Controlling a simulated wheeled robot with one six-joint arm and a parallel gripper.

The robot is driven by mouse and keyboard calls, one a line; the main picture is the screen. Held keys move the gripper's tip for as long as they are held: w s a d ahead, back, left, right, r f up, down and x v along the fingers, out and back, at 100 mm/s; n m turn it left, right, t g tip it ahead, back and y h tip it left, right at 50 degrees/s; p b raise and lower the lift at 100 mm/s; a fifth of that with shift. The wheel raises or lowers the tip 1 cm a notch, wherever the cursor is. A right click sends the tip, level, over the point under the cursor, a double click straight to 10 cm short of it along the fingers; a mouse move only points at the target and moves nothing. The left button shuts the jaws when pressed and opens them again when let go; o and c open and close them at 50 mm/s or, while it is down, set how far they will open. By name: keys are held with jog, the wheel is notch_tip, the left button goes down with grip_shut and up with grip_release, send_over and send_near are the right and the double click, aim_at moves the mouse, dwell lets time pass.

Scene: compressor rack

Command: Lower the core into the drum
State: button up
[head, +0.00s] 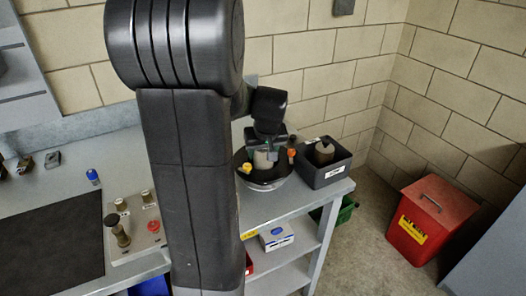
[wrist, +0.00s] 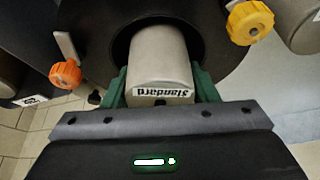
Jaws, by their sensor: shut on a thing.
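The core is a grey-beige cylinder with a "Standard" label (wrist: 160,70), and it also shows small in the head view (head: 262,160). My gripper (wrist: 160,88) is shut on it, with a green finger on each side. The drum (wrist: 240,65) is dark and round, with a black opening and an orange and a yellow knob at its rim. In the head view the drum (head: 262,184) stands on the bench end, under my gripper (head: 268,150). The core's far end lines up with the opening. I cannot tell how deep it sits, if at all.
A black bin (head: 322,173) holding another beige cylinder (head: 323,151) stands close right of the drum. A control panel (head: 136,228) with knobs and a red button lies left on the bench. A red box (head: 430,220) stands on the floor at right.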

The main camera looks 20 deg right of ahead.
jog(key=shift+r, duration=0.25)
jog(key=shift+f, duration=0.1)
jog(key=shift+f, duration=0.25)
jog(key=shift+r, duration=0.15)
jog(key=shift+r, duration=0.25)
jog(key=o, duration=1.7)
jog(key=shift+c, duration=0.2)
